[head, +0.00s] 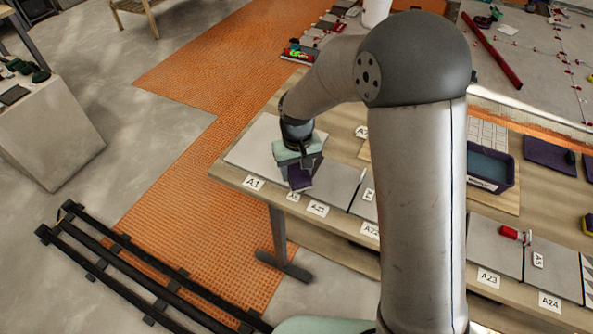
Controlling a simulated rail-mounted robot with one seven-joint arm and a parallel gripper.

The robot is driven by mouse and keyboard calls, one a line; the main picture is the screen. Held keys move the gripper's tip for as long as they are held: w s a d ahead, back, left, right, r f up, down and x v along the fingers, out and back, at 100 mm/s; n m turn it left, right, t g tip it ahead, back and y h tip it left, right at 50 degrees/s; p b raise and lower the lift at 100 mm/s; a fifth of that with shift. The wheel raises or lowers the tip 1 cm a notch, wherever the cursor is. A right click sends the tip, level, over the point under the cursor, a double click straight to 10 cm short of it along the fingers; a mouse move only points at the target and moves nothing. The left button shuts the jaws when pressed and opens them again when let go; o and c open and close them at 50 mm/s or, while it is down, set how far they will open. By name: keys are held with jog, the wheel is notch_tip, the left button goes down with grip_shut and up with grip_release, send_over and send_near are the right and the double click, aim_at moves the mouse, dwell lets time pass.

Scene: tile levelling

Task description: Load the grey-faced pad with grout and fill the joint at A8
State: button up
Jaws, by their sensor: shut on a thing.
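My gripper (299,163) is over the left end of the long workbench, close above the grey tiles. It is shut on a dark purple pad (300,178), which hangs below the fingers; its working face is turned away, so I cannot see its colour. Grey tiles (337,181) lie below, with labels A1 (253,184), A21 (318,209) and A22 (370,230) on the front edge. A small label (293,197) just below the pad is too small to read. I cannot make out A8 or any grout for certain.
A purple tub (489,170) with blue-grey contents stands on the bench right of my arm. Dark purple boards (549,152) lie beyond it. A red-handled thing (509,232) lies on the right tiles. My arm hides the bench middle. A black rail (130,270) runs along the floor.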

jog(key=shift+r+p, duration=0.45)
jog(key=shift+r, duration=0.6)
